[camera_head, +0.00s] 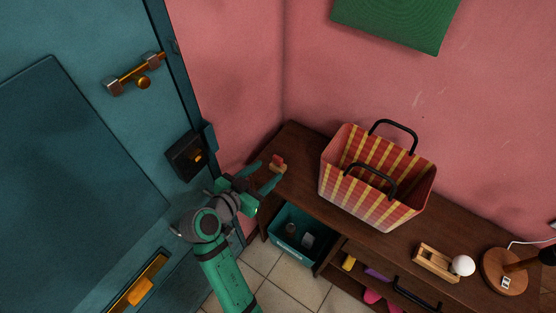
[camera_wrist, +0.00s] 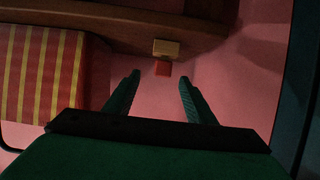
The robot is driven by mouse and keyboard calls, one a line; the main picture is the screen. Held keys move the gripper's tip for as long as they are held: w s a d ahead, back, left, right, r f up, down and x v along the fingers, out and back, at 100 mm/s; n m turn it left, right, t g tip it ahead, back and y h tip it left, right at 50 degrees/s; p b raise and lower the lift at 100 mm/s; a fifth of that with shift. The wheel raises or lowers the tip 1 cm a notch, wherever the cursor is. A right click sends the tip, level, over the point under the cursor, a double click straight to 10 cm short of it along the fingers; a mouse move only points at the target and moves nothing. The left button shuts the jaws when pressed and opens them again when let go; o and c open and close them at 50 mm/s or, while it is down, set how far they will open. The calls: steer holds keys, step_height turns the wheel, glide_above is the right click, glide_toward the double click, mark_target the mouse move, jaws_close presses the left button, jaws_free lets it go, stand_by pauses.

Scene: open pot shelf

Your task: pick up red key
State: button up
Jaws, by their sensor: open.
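The red key (camera_head: 277,159) is a small red piece with a tan or brass-coloured part, at the left end of the dark wooden shelf top (camera_head: 300,143). In the wrist view the red part (camera_wrist: 162,69) shows beside its tan part (camera_wrist: 166,48), ahead of the fingertips. My gripper (camera_head: 263,176) is open and empty, its green fingers pointing toward the key. In the wrist view my gripper (camera_wrist: 160,92) has its fingers well apart, with the key beyond the gap between them. The fingers appear not to touch it.
A red and yellow striped bag (camera_head: 345,185) with black handles stands right of the key. A teal bin (camera_head: 290,250) sits below the shelf top. The blue-green door (camera_head: 110,140) is close on the left. A wooden block with a white ball (camera_head: 463,265) stands farther right.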

mark_target(277, 161)
steer(key=shift+a+x, duration=0.2)
steer(key=shift+x, duration=2.7)
steer(key=shift+w, duration=0.2)
steer(key=shift+c, duration=0.3)
steer(key=c, duration=1.1)
